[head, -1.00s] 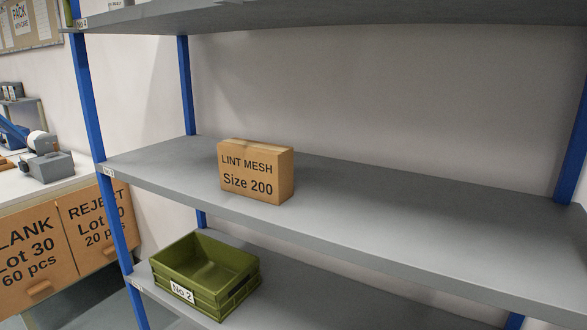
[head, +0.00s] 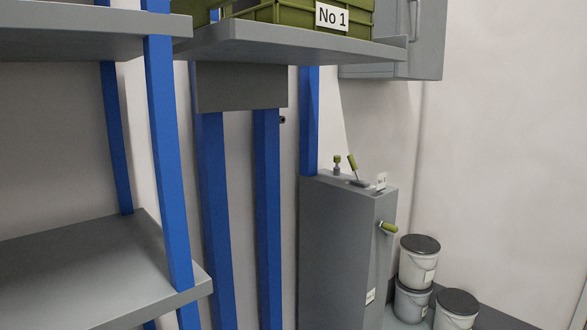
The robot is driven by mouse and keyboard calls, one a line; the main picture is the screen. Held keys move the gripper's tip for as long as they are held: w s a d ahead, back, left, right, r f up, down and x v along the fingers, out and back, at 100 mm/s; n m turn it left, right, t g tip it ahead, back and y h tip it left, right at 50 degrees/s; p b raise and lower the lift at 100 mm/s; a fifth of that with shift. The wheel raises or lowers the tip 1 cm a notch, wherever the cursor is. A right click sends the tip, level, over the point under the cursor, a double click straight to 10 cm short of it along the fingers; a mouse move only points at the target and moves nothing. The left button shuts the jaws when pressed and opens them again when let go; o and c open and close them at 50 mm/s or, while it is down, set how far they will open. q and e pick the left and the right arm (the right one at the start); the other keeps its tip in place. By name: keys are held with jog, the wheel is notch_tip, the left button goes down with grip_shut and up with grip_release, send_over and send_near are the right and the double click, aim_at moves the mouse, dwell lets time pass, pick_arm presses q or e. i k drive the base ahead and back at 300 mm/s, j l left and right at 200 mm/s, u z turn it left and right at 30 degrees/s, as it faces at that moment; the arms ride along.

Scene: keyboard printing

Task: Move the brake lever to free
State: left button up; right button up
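A grey cabinet (head: 335,245) stands against the wall, right of the blue posts. On its top are a tilted lever with a green grip (head: 353,163) and a short upright green knob (head: 337,160). Another green handle (head: 389,227) sticks out from its right side. A small white tag (head: 381,181) stands on the top near the right edge, and its writing is too small to read. I cannot tell which of these is the brake lever or which position it is in. Neither of my grippers is in view.
A grey platform (head: 290,47) above holds a green crate (head: 265,12) marked No 1. Blue posts (head: 267,210) and a grey shelf (head: 90,275) fill the left. Lidded buckets (head: 417,262) stand right of the cabinet. A grey wall cabinet (head: 425,45) hangs above.

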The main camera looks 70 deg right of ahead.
aim_at(353, 166)
jog(key=l+z, duration=0.15)
jog(key=z, duration=0.5)
jog(key=k+l+z, duration=0.1)
jog(key=l+z, duration=0.3)
jog(key=l, duration=0.3)
jog(key=l+z, duration=0.35)
jog(key=l, duration=0.9)
jog(key=i+l+z, duration=0.1)
jog(key=l, duration=0.45)
jog(key=i+l, duration=0.1)
jog(key=l, duration=0.5)
